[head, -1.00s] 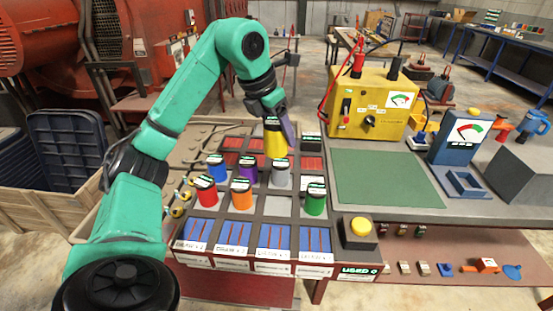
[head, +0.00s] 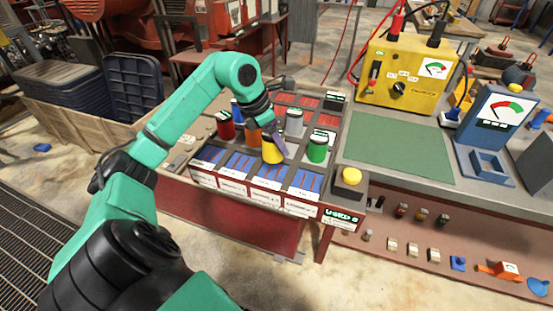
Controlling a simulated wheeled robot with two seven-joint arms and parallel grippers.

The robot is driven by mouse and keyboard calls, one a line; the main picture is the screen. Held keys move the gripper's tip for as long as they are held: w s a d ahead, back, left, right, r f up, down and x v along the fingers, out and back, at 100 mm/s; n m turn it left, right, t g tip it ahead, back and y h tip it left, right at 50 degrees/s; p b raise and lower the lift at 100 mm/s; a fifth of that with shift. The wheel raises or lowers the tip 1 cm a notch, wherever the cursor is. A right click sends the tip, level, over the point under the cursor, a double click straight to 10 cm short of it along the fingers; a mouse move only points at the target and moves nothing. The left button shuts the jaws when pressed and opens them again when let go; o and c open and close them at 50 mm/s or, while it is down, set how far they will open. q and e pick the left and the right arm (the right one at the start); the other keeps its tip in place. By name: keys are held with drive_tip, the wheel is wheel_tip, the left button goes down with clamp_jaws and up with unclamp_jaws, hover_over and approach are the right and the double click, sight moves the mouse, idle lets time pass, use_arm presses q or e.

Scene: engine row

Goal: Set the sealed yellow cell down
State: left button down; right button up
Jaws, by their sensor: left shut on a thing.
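The yellow cell (head: 271,155) is in my left gripper (head: 276,147), which is shut on it. It is over the front row of the sorting tray, between the orange cell (head: 253,134) and the green cell (head: 317,150). It looks slightly tilted, and I cannot tell whether its base touches the tray. The gripper hides part of its top. The red cell (head: 226,126), blue cell (head: 237,110) and grey cell (head: 295,122) stand around it. My right gripper is out of view.
Blue-striped compartments (head: 238,163) with labels line the tray's front; red-striped ones (head: 296,99) lie at the back. A yellow button (head: 351,177) sits at the tray's right corner. The green mat (head: 398,146) is bare. A yellow meter box (head: 408,75) stands behind it.

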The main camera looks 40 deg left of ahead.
sight(263, 135)
use_arm(q)
wheel_tip(263, 135, down, 6)
drive_tip(key=shift+a+r, duration=0.15)
drive_tip(key=shift+r, duration=0.05)
drive_tip(key=shift+f, duration=0.25)
drive_tip(key=shift+c, duration=1)
unclamp_jaws()
drive_tip(key=shift+o, duration=0.9)
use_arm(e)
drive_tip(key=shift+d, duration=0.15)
use_arm(q)
drive_tip(key=shift+r, duration=0.3)
drive_tip(key=b+v, duration=0.1)
drive_tip(key=v, duration=1)
drive_tip(key=shift+s+r, duration=0.25)
drive_tip(key=shift+r, duration=0.05)
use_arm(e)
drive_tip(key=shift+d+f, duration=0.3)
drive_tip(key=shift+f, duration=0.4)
